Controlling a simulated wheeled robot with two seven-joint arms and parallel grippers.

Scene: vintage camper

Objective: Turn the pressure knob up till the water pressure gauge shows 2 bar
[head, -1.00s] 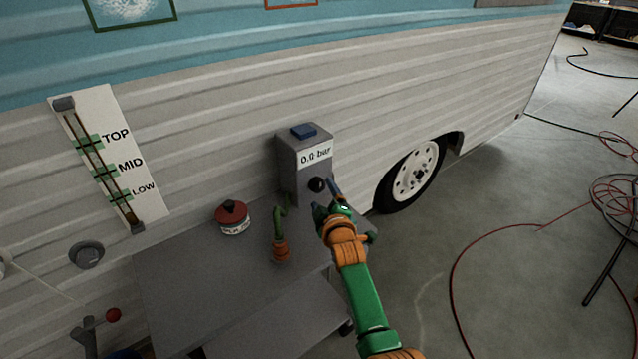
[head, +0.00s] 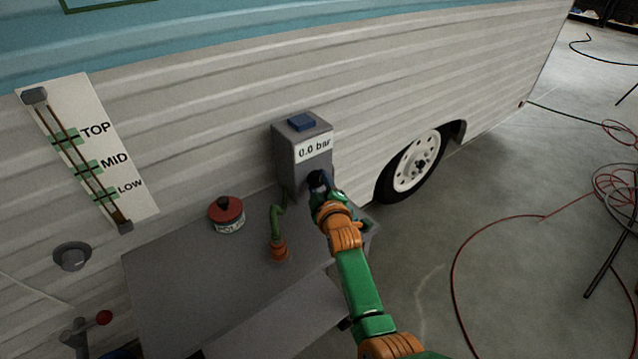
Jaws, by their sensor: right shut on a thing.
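The grey pressure box (head: 290,160) stands at the back of a grey table against the camper wall, with a blue block on top. Its white gauge display (head: 314,148) reads 0.0 bar. The black pressure knob (head: 316,178) is on the front of the box, below the display, and is partly hidden by my right gripper. My right gripper (head: 320,185), on a green and orange arm, is shut on the knob. My left gripper is not in view.
On the grey table (head: 190,270) are a red-lidded tin (head: 227,214) and a green hose with an orange end (head: 279,248). A level gauge marked TOP, MID, LOW (head: 90,155) is on the wall at left. A camper wheel (head: 417,162) stands at right; cables lie on the floor.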

